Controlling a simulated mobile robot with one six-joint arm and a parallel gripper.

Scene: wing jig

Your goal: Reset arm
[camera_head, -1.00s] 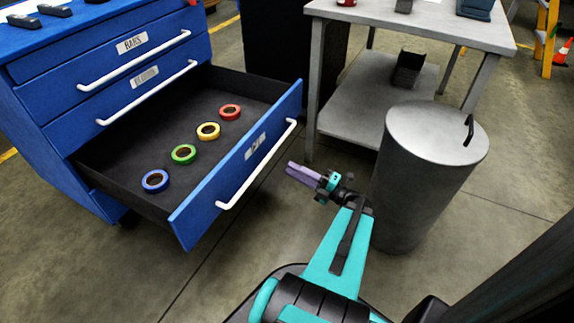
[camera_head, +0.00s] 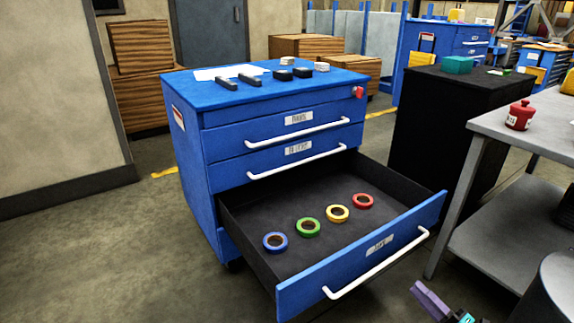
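My gripper (camera_head: 432,300) shows only in part at the bottom right of the head view, with its purple fingers pointing up and left. It is in front of the open drawer and apart from its white handle (camera_head: 378,263). Its fingers look close together, but I cannot tell whether they are shut. The rest of my arm is cut off by the lower edge of the picture.
The blue cabinet (camera_head: 188,150) has its bottom drawer (camera_head: 420,218) pulled out, holding blue, green, yellow and red tape rolls. A grey table (camera_head: 500,125) and a grey bin (camera_head: 556,290) stand at the right. Floor is clear at the lower left.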

